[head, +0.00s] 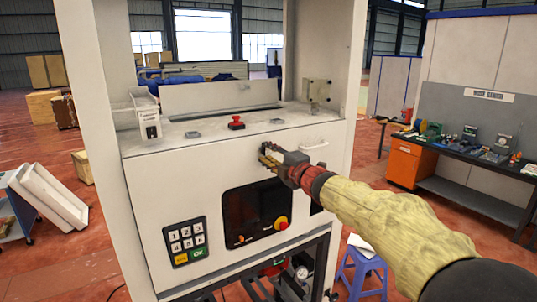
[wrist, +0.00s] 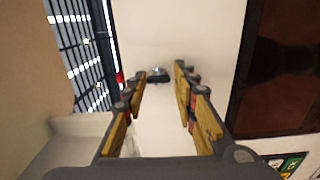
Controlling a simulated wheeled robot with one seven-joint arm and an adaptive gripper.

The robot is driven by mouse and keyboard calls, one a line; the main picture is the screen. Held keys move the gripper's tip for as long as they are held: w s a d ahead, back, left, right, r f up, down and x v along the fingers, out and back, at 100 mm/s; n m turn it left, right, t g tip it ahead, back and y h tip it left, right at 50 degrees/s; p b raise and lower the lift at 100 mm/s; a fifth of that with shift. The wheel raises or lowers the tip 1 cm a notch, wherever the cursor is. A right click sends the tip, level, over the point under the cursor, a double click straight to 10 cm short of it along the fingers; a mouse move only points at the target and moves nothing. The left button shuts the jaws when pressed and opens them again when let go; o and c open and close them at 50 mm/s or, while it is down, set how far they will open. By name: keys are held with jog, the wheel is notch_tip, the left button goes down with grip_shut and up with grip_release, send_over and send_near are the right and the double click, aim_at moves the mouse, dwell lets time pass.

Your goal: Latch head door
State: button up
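The head door is the white front panel (head: 160,195) of the machine, and it looks closed against the frame. It carries a dark screen (head: 240,212) and a keypad (head: 185,240). My gripper (head: 265,155) is in front of the panel's upper part, above the screen. In the wrist view my gripper (wrist: 160,88) is open, with a finger on each side of a small dark fitting (wrist: 157,75) on the white surface. The fitting looks like a latch. Nothing is held, and I cannot tell whether the fingers touch it. In the head view the gripper hides this spot.
A red button (head: 236,122) stands on the ledge above the panel. A white handle (head: 314,146) is right of my gripper. A blue stool (head: 360,268) and a workbench (head: 460,160) stand to the right.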

jog(key=shift+o, duration=1.4)
jog(key=v, duration=1.2)
